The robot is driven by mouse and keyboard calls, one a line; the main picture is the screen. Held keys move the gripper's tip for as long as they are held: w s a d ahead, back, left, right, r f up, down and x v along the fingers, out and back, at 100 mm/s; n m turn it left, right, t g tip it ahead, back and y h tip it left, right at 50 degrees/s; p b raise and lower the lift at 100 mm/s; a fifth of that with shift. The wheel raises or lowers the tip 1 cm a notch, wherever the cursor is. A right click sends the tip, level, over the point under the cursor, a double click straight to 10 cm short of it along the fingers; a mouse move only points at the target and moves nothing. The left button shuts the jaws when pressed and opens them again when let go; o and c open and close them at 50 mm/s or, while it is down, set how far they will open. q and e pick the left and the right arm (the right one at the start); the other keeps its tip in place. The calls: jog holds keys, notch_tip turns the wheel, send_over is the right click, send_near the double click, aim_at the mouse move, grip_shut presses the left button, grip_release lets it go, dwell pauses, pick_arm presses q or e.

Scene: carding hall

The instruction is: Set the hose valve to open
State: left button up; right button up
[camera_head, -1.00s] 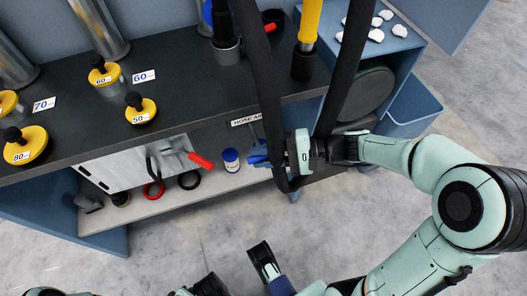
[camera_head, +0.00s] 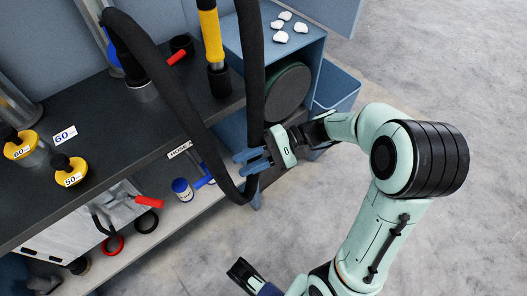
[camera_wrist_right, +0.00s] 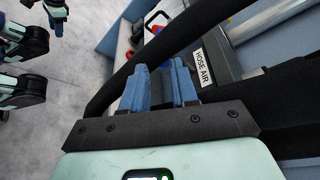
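The hose valve's blue handle (camera_head: 204,179) shows in the head view just below the HOSE AIR label (camera_head: 180,149), partly behind a thick black hose (camera_head: 180,95). My right gripper (camera_head: 248,160) is to the right of the handle, apart from it and close to the hose loop. Its two blue fingers also show in the wrist view (camera_wrist_right: 162,72), with a narrow gap and nothing seen between them. The label shows there too (camera_wrist_right: 202,68). I cannot tell the valve's setting. My left gripper (camera_wrist_right: 57,32) is small at the wrist view's top left; its opening is unclear.
The black hose loop hangs in front of the dark bench (camera_head: 120,170) and around the right gripper. The floor at the right (camera_head: 465,230) is clear.

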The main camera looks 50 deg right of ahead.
pick_arm(q)
jog(key=shift+s+d+r, duration=0.15)
jog(key=shift+d+r, duration=0.05)
jog(key=shift+r, duration=0.15)
pick_arm(e)
jog(key=v, duration=0.4)
jog(key=shift+a, duration=0.1)
